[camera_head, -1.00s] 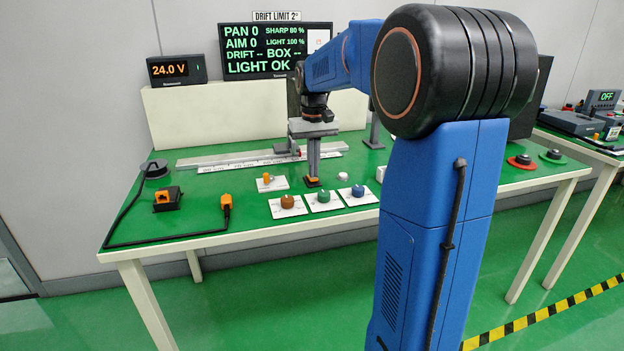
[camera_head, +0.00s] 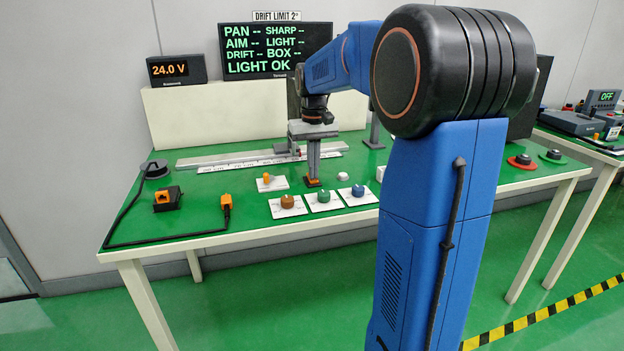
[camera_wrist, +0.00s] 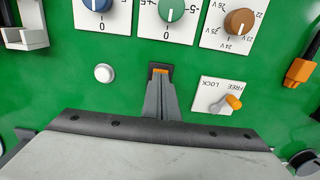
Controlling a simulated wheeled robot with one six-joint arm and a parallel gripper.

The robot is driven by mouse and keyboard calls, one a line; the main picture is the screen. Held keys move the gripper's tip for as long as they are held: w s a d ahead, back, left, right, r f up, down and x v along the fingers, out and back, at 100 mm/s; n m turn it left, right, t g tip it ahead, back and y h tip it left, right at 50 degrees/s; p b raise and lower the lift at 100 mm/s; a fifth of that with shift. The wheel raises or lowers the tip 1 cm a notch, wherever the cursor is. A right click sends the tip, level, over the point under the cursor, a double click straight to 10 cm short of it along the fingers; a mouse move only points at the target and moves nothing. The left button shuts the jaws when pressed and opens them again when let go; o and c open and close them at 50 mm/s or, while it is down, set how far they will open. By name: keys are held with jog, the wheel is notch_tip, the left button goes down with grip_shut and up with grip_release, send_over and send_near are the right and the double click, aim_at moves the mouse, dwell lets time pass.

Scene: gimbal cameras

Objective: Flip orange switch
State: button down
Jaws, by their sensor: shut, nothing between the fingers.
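A small orange switch (camera_head: 313,184) in a dark housing sits on the green bench top. In the wrist view the orange switch (camera_wrist: 160,68) shows just beyond my fingertips. My gripper (camera_head: 313,177) points down with its fingers together and nothing between them. In the wrist view my gripper (camera_wrist: 159,80) covers part of the switch. The tips are at the switch and seem to touch it, but exact contact is hard to tell. A FREE/LOCK plate with an orange-tipped lever (camera_wrist: 233,102) lies beside it; the lever (camera_head: 266,178) is left of my gripper in the head view.
Brown (camera_head: 287,201), green (camera_head: 323,196) and blue (camera_head: 358,190) knobs stand on white plates near the front edge. A white button (camera_wrist: 104,73) is close by. An orange plug (camera_head: 226,204) and an orange-and-black socket (camera_head: 167,199) are at the left. A screen (camera_head: 276,50) reads LIGHT OK.

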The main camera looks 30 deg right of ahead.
notch_tip(320, 180, up, 7)
jog(key=shift+f, duration=0.2)
dwell(0.6)
dwell(0.5)
jog(key=s+a+f+n+t, duration=0.25)
jog(key=s+a, duration=0.75)
jog(key=s, duration=0.6)
jog(key=s+a+f+t, duration=0.1)
jog(key=s+a+f, duration=0.2)
jog(key=s+f, duration=0.2)
jog(key=s+a+f+t, duration=0.1)
jog(key=s+a+f, duration=0.1)
jog(key=s+f, duration=0.4)
jog(key=shift+s+a+f+n, duration=0.2)
jog(key=shift+s+a+n, duration=0.2)
jog(key=shift+s, duration=1.25)
